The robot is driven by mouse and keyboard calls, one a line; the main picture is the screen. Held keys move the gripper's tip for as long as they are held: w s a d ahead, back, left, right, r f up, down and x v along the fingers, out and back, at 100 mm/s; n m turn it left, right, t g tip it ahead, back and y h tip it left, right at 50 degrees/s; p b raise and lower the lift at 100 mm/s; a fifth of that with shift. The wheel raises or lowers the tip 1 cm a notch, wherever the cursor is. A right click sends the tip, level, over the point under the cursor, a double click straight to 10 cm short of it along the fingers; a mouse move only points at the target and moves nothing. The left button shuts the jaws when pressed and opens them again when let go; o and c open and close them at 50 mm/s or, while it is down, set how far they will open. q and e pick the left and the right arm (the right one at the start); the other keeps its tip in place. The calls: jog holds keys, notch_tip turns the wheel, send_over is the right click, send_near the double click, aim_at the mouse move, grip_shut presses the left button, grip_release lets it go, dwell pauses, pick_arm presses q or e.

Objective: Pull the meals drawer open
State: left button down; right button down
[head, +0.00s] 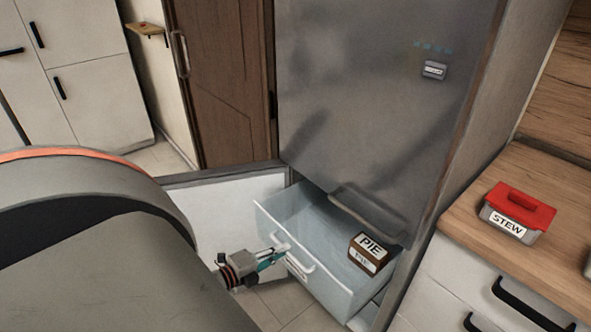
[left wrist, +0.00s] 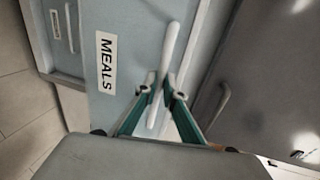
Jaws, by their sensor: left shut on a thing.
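The meals drawer (head: 305,283) is a clear bluish bin in the lower part of the fridge-freezer, and it stands pulled out with its inside showing. A box labelled PIE (head: 369,253) sits inside it. In the left wrist view the drawer front (left wrist: 130,40) carries a MEALS label (left wrist: 106,62) and a white bar handle (left wrist: 171,47). My left gripper (head: 280,254) is at the drawer front, shut on the handle; its teal fingers (left wrist: 161,92) sit on either side of the bar. My right gripper is in neither view.
The lower freezer door (head: 215,208) stands open to the left of the drawer. The grey upper fridge door (head: 370,100) is shut above it. A red-lidded STEW tub (head: 516,210) stands on the wooden counter (head: 475,222) at right. Tiled floor shows below the drawer.

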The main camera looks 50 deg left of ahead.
pick_arm(q)
jog(key=shift+f+v, duration=0.15)
jog(key=shift+v, duration=0.65)
jog(key=shift+f+v, duration=0.2)
jog(key=shift+v, duration=0.6)
jog(key=shift+s, duration=0.1)
jog(key=c, duration=2.1)
grip_release()
jog(key=shift+c, duration=0.2)
jog(key=d+v, duration=0.1)
jog(key=v, duration=1.1)
jog(key=shift+a, duration=0.45)
